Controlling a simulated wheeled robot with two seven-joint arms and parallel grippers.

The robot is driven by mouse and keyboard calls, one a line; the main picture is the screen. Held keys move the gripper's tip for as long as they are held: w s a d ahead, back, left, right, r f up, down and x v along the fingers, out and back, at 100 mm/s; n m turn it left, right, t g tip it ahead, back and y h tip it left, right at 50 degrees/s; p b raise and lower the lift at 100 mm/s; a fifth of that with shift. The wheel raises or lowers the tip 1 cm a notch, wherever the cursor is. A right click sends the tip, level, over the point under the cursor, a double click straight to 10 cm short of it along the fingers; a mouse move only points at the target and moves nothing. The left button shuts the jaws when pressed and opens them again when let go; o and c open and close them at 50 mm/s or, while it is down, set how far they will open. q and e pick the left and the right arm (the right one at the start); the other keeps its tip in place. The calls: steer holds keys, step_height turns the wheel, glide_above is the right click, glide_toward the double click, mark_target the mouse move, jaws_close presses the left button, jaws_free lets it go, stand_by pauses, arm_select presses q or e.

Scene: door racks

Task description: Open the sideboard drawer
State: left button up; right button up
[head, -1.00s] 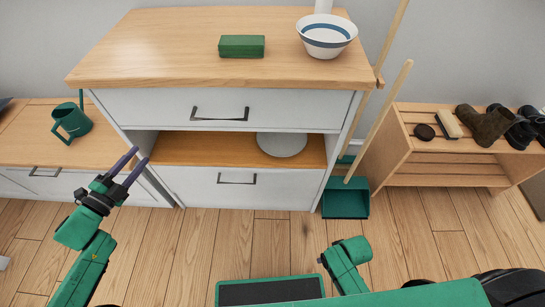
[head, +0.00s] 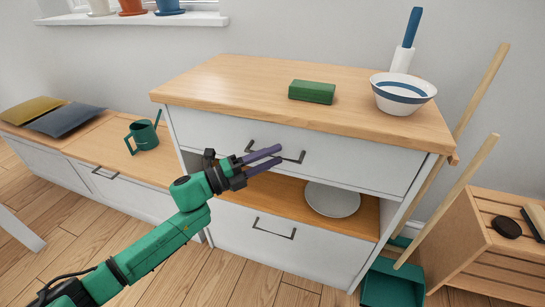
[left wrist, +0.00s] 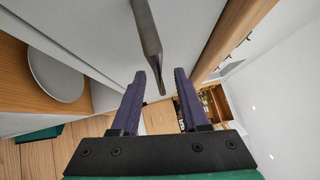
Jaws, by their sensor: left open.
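The sideboard (head: 215,95) has a white upper drawer (head: 345,165) with a dark bar handle (head: 297,157); this drawer looks shut. Below it is an open shelf, then a lower drawer (head: 290,255) with its own handle (head: 273,229), also shut. My left gripper (head: 280,155) is open in front of the upper handle, its purple fingers overlapping it in the head view. In the left wrist view the handle (left wrist: 150,45) lies ahead, lined up with the gap between the open fingers (left wrist: 161,76). I cannot tell whether they touch it. My right gripper is out of view.
A green box (head: 312,92) and a bowl (head: 403,95) stand on the sideboard top. A plate (head: 332,200) lies on the open shelf. A dustpan (head: 392,285) and long wooden poles are at the right. A low bench (head: 95,140) with a watering can (head: 144,135) is left.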

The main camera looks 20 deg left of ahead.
arm_select(q)
steer(key=shift+w+d, duration=0.1)
steer(key=shift+d, duration=0.05)
jaws_close()
stand_by(1.4)
